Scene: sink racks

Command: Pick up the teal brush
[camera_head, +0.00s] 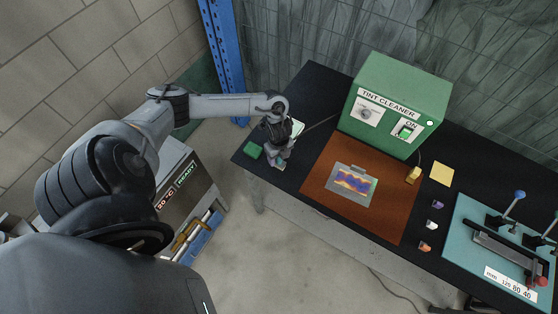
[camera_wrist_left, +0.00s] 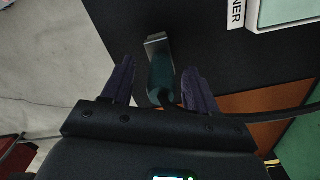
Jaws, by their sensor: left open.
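The teal brush (camera_wrist_left: 160,75) lies on the black tabletop in the left wrist view. It has a dark teal handle and a grey, flat head, and a dark cord runs right from the handle end. My left gripper (camera_wrist_left: 160,82) is open, with one dark purple finger on each side of the handle. No contact between fingers and handle can be made out. In the head view my left gripper (camera_head: 279,160) is low over the left end of the table and largely hides the brush. My right gripper is not in view.
A pale tray-like thing (camera_wrist_left: 288,10) with a white rim is beside the brush. The green tint cleaner (camera_head: 398,108) stands behind a brown mat (camera_head: 325,160). A teal board with clamps (camera_head: 470,215) is far right.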

